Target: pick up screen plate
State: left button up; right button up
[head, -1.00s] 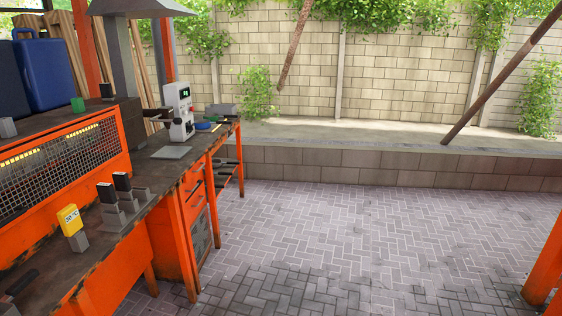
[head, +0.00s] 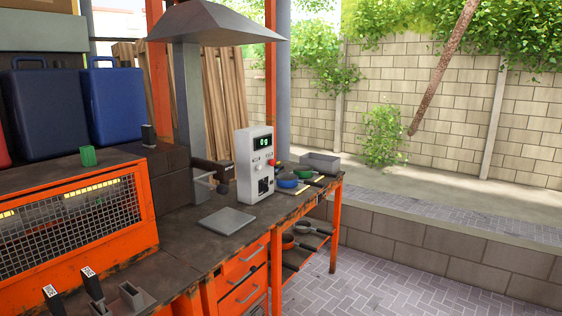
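I cannot tell for certain which thing is the screen plate. A flat grey square plate (head: 227,221) lies on the dark bench top, in front of the white control box (head: 255,170). Round pan-like pieces (head: 303,227) sit on the shelf under the far right end of the bench, too small to make out fully. Blue and green round items (head: 287,181) lie on the bench to the right of the control box. Neither of my grippers shows in the head view.
An orange mesh-fronted housing (head: 75,225) stands on the bench at left, with blue cases (head: 117,108) behind. Dark labelled blocks (head: 92,284) stand at the near left edge. A grey tray (head: 320,163) is at the far end. Paved floor (head: 400,285) is clear at right.

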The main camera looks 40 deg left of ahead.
aim_at(148, 132)
jog(key=i, duration=1.05)
jog(key=i+l+u, duration=0.1)
jog(key=i, duration=0.95)
jog(key=u, duration=0.45)
jog(key=i+u, duration=0.1)
jog(key=u, duration=0.3)
jog(key=l+u, duration=0.1)
jog(key=u, duration=0.35)
jog(key=i+u, duration=0.1)
jog(key=u, duration=0.35)
jog(key=l+u, duration=0.1)
jog(key=u, duration=0.35)
